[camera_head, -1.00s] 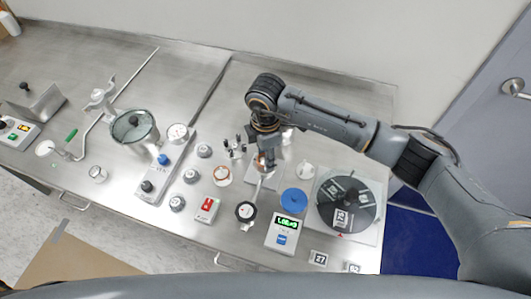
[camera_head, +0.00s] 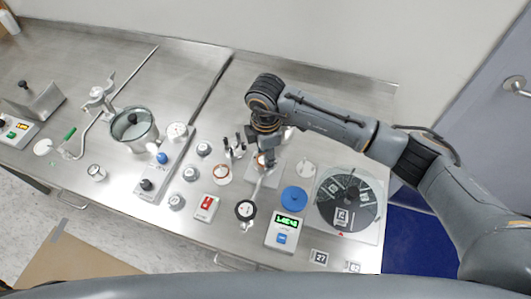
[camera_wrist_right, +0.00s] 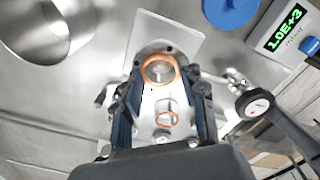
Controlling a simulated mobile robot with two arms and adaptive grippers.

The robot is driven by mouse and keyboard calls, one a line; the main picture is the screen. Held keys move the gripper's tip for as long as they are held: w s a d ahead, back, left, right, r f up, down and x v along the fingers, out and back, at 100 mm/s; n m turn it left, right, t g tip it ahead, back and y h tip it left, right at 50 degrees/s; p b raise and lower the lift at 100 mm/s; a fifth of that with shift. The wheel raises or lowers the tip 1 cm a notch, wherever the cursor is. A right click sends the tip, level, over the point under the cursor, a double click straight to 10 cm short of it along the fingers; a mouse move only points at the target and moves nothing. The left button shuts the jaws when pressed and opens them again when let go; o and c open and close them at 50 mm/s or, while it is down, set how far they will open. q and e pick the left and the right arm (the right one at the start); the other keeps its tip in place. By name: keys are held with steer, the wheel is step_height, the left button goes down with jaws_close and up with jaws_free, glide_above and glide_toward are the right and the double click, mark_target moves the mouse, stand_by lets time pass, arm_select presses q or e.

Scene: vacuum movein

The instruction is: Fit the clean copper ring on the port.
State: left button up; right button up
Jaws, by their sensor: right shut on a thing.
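My right gripper (camera_wrist_right: 163,90) is shut on a copper ring (camera_wrist_right: 160,54), which shows between its fingertips in the right wrist view. A round grey metal opening, apparently the port (camera_wrist_right: 159,71), shows through the ring. I cannot tell whether the ring touches it. A smaller copper-edged round part (camera_wrist_right: 167,119) shows between the fingers nearer the palm. In the head view the right gripper (camera_head: 265,160) points down over a metal plate (camera_head: 274,177), and its fingertips are small there. A white dish with a copper rim (camera_head: 222,174) stands to its left. My left gripper is not in view.
A gauge with a green display (camera_head: 287,230), a blue disc (camera_head: 294,196) and a dark turntable (camera_head: 346,203) stand right of the gripper. The bench back is clear.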

steer(key=shift+f, duration=0.1)
steer(key=o, duration=0.9)
steer(key=shift+c, duration=0.2)
steer(key=shift+r, duration=0.25)
step_height(320, 180, up, 12)
steer(key=shift+f, duration=0.25)
